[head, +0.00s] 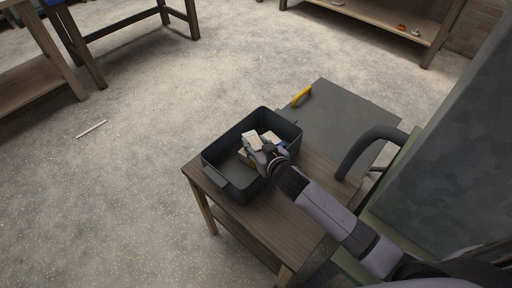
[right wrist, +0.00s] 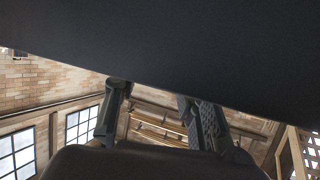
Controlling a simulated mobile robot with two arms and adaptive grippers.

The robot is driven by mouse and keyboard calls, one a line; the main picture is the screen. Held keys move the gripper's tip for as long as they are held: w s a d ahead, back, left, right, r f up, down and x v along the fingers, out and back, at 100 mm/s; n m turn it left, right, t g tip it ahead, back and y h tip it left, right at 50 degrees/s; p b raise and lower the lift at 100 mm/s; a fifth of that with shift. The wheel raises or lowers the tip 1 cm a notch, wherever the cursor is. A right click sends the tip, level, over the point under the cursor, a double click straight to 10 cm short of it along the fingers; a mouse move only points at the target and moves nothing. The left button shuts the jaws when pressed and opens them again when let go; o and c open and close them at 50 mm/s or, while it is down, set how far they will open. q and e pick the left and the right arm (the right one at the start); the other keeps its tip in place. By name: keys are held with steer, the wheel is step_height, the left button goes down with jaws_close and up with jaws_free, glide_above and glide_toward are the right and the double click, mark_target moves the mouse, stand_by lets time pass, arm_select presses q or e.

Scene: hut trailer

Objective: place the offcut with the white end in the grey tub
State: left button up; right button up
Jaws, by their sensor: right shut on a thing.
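The grey tub (head: 223,180) is a dark, open rectangular bin on a small wooden table. My right gripper (head: 262,153) reaches down over the tub's inside from the lower right. It is shut on a block with a white face, which looks like the offcut with the white end (head: 251,140). The fingers hide part of it, and I cannot tell whether it touches the tub floor. Other pale and blue pieces (head: 271,137) show close beside it in the tub. My left gripper is out of view.
The wooden table (head: 285,210) has bare room in front of the tub. A grey platform with a yellow handle (head: 301,97) lies behind it, and a dark curved tube (head: 365,148) is at the right. A white stick (head: 91,129) lies on the open floor.

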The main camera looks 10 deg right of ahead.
steer(key=shift+f, duration=0.55)
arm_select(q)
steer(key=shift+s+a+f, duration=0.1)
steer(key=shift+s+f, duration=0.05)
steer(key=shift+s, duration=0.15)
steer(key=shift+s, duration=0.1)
